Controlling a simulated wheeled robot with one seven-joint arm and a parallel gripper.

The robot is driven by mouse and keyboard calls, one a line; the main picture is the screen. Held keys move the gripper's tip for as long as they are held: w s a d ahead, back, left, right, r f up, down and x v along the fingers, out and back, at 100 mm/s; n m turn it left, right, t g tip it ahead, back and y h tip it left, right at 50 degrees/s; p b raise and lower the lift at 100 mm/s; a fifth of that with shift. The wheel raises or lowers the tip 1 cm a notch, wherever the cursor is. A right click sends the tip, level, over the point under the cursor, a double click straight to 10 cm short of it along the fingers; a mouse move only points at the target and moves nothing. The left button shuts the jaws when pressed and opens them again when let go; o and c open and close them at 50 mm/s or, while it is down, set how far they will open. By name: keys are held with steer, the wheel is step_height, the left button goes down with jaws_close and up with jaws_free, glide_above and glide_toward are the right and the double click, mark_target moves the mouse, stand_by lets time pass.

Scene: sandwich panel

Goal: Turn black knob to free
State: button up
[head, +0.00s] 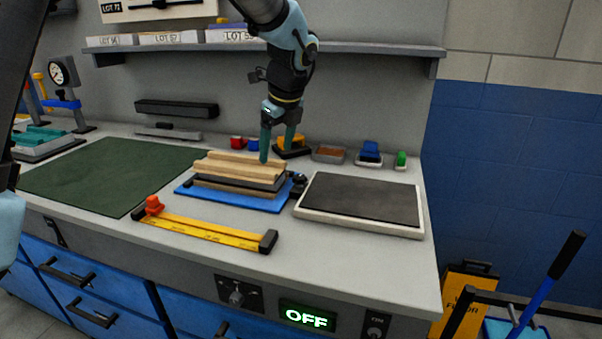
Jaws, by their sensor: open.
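A small black knob (298,180) stands at the right edge of a blue base plate (237,199) on the bench. Its markings are too small to read. A layered stack of pale wood and dark grey pieces (240,172) lies on the plate. My gripper (277,153) points down over the back right part of the stack, up and left of the knob in the picture. Its teal fingers are apart with nothing seen between them, and it appears clear of the knob. A dark rotary knob (237,297) also sits on the bench's front panel.
A dark slab in a white frame (310,204) lies close to the knob's right. A yellow rule (200,229) with an orange slider lies in front. A lit sign (307,316) reads OFF. Several small bins line the back, below a shelf (380,49). A green mat (100,178) is at left.

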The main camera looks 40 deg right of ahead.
mark_target(300, 177)
steer(key=s+d+m, duration=0.4)
steer(key=s+d, duration=0.1)
steer(key=d, duration=0.1)
steer(key=x, duration=0.3)
steer(key=p+x, duration=0.1)
steer(key=x, duration=0.2)
steer(key=w+p+x, duration=0.1)
steer(key=x, duration=0.3)
steer(key=shift+d+r, duration=0.1)
steer(key=shift+r, duration=0.1)
jaws_close()
